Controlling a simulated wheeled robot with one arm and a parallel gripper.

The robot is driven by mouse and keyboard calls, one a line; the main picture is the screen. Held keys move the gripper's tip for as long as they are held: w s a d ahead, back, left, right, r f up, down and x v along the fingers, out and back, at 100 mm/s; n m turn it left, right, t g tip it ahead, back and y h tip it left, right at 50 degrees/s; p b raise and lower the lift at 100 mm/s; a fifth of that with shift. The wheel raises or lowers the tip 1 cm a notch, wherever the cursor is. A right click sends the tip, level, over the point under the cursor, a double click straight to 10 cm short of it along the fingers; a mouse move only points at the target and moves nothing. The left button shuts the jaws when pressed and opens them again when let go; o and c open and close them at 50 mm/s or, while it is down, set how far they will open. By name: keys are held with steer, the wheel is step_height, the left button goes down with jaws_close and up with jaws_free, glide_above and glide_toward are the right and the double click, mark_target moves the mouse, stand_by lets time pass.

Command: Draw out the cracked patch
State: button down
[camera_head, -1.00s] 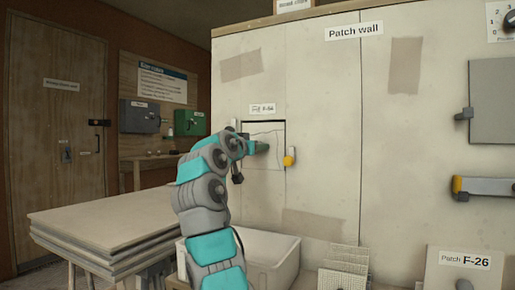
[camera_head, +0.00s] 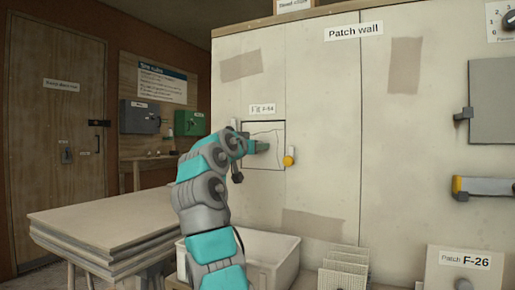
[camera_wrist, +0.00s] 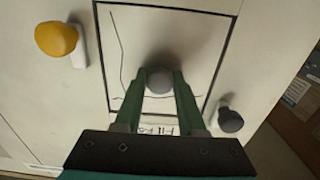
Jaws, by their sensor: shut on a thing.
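The cracked patch (camera_head: 273,133) is a pale panel with a dark outline in the patch wall, under a label ending in 54. Crack lines show on its face in the wrist view (camera_wrist: 130,40). My gripper (camera_head: 262,146) is in front of it. In the wrist view my gripper (camera_wrist: 158,84) is shut on the patch's round grey knob (camera_wrist: 158,82). A yellow-ended catch (camera_head: 289,159) sits beside the patch at right, also in the wrist view (camera_wrist: 58,40). A dark knob (camera_wrist: 231,120) sits beside the opposite edge. My arm hides the patch's lower left.
A white bin (camera_head: 285,262) stands below the patch. Stacked boards (camera_head: 100,215) lie to the left. A rack of thin panels (camera_head: 343,268) and a panel labelled Patch F-26 (camera_head: 463,270) stand at lower right. A yellow-ended bar (camera_head: 485,187) sits on the wall.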

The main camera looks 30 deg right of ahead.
steer(key=shift+a, duration=0.1)
steer(key=b+v, duration=0.5)
steer(key=v, duration=0.4)
stand_by(1.2)
stand_by(0.5)
